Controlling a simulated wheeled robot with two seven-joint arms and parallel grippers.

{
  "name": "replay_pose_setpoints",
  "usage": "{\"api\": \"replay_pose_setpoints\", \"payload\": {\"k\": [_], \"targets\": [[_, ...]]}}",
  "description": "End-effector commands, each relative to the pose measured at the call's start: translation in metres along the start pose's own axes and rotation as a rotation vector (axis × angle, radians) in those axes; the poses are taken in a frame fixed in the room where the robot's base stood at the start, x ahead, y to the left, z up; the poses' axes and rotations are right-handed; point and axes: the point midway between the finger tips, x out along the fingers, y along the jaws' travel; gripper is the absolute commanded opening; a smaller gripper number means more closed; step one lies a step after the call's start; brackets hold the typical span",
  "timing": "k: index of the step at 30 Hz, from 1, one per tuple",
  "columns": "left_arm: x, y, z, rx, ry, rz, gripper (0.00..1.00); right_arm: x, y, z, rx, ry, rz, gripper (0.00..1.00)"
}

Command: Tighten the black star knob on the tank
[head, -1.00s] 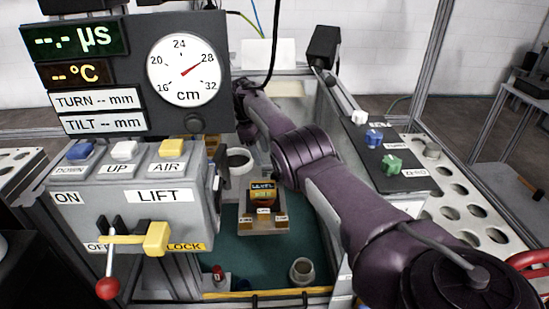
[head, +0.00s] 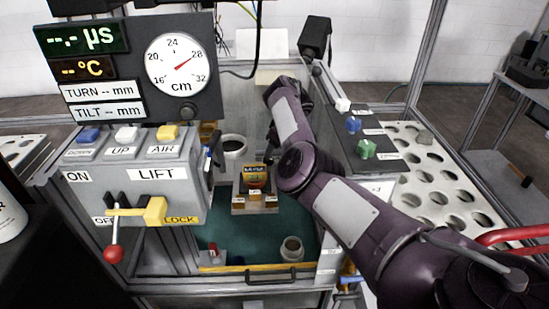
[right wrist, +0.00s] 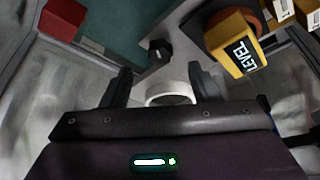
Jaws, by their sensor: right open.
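The black star knob (right wrist: 158,50) shows in the right wrist view on a grey surface, ahead of my right gripper (right wrist: 160,82). My right gripper is open and empty, its dark fingers spread, with the knob beyond the fingertips and apart from them. A white ring-like rim (right wrist: 170,95) shows between the fingers. The yellow level (right wrist: 236,42) stands to the right of the knob; in the head view the level (head: 254,177) sits on a grey block inside the tank. In the head view my right arm reaches into the tank and its gripper is mostly hidden. My left gripper is out of view.
The grey lift box (head: 150,175) with a red-tipped lever stands left, below the dial (head: 178,64). A white cup (head: 234,146) stands behind the level. A small round pot (head: 292,249) is at the tank's front. A panel with holes (head: 440,185) lies right.

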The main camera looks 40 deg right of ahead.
Motion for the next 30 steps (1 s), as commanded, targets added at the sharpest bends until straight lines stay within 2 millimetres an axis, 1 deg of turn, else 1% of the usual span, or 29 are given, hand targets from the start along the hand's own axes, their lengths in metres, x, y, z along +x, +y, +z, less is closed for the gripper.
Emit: {"api": "replay_pose_setpoints", "payload": {"k": [1,3,6,9,15,23,30], "targets": [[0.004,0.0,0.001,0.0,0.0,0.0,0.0,0.011,-0.001,0.001,-0.001,0.002,-0.004,0.56],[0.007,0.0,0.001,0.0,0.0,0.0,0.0,0.023,0.0,0.002,0.0,-0.001,-0.003,0.56],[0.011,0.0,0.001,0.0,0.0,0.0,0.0,0.039,-0.001,0.001,-0.001,0.002,-0.003,0.56],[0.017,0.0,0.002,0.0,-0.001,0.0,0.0,0.05,0.001,0.001,-0.001,0.0,0.0,0.56],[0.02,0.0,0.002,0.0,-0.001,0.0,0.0,0.06,0.0,-0.001,0.0,0.003,0.0,0.56],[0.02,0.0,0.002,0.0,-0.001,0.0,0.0,0.06,0.0,-0.001,0.0,0.004,0.0,0.56],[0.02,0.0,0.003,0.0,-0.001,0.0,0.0,0.06,0.0,-0.001,0.0,0.003,0.0,0.24]]}}
